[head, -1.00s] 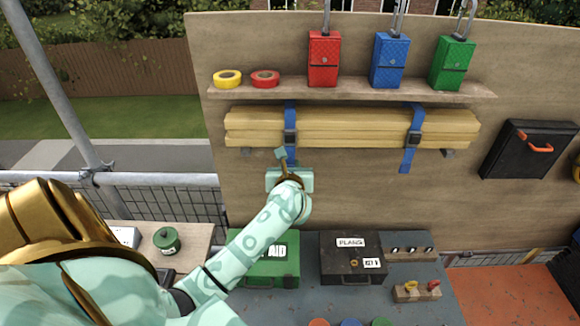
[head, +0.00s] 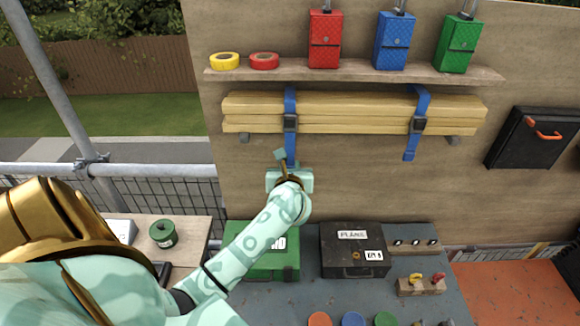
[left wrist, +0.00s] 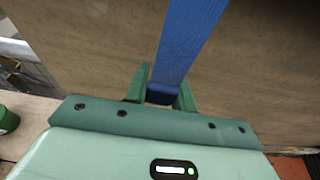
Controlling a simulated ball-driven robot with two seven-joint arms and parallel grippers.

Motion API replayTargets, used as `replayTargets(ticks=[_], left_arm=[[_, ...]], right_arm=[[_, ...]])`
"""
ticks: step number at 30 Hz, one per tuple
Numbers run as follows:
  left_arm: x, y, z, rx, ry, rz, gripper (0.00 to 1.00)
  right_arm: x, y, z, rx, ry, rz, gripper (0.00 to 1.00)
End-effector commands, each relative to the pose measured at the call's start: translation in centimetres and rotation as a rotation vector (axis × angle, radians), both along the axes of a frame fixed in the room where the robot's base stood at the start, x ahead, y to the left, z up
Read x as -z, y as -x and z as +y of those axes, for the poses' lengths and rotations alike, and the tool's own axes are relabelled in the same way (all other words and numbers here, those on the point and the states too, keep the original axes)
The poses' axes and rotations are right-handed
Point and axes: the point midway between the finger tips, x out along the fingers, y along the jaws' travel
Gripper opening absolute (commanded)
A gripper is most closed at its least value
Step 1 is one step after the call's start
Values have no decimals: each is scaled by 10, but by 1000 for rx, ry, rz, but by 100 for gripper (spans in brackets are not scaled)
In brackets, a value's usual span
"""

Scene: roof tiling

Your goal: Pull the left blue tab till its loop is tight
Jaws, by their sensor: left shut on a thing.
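The left blue strap (head: 290,98) goes around a stack of wooden battens (head: 355,112) on the board, with a dark buckle (head: 290,123) on its front. Its blue tab (head: 291,148) hangs down from the buckle to my left gripper (head: 288,164). In the left wrist view, the two green fingers (left wrist: 161,90) are shut on the blue tab (left wrist: 185,45), which runs straight up from them. The right blue strap (head: 421,100) has its own buckle and a free tab hanging slightly slanted. Whether the left loop is tight I cannot tell. My right gripper is not in view.
A shelf (head: 360,72) above holds tape rolls and red, blue and green pouches. Below, a green first-aid box (head: 262,262) and a black case (head: 352,250) stand on the bench (head: 300,298). A black box (head: 530,138) hangs at the right.

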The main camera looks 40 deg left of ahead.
Motion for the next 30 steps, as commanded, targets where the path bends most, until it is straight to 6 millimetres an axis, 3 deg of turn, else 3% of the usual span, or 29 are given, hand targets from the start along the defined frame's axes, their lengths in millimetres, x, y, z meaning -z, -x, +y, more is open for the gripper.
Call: replayTargets(ticks=[4, 12, 13, 15, 21, 24, 30], left_arm=[[9, 0, 0, -1, 2, 2, 4], [10, 0, 0, 0, 2, 2, 4], [10, 0, 0, 0, 2, 2, 33], [9, 0, 0, 0, 2, 2, 50], [9, 0, 0, 0, 1, 2, 50], [9, 0, 0, 0, 1, 1, 72], [9, 0, 0, 0, 1, 1, 72]], right_arm=[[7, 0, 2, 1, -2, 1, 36], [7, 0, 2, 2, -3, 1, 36], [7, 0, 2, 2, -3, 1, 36], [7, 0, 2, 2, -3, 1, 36], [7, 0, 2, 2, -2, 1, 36], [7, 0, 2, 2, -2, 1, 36], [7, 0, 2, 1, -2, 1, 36]])
